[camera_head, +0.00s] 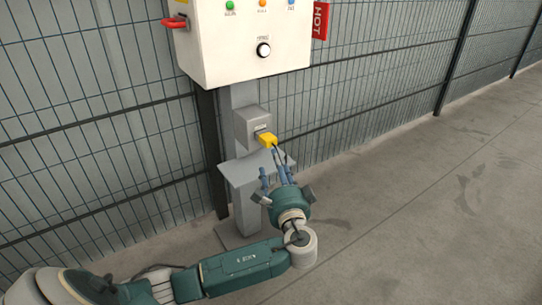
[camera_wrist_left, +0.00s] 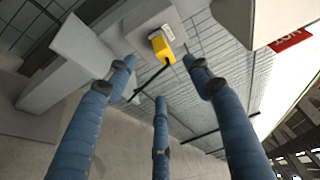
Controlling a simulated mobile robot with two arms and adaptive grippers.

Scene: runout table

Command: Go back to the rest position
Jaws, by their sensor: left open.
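My left gripper (camera_head: 276,172) is open below and in front of the yellow plug (camera_head: 267,139). Its blue fingers are spread and hold nothing. The plug sits at the front of a small grey box (camera_head: 247,128) on a grey post, with a dark cable hanging from it. In the left wrist view the yellow plug (camera_wrist_left: 161,46) shows beyond the spread fingertips (camera_wrist_left: 158,78), apart from them. The cable runs down behind the fingers there. My right gripper is not in view.
A white control box (camera_head: 245,50) with coloured lights, a black knob and a red handle hangs above the post. A grey shelf (camera_head: 243,170) juts out beside the gripper. A wire mesh fence (camera_head: 110,110) stands behind. The floor (camera_head: 430,200) at right is clear.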

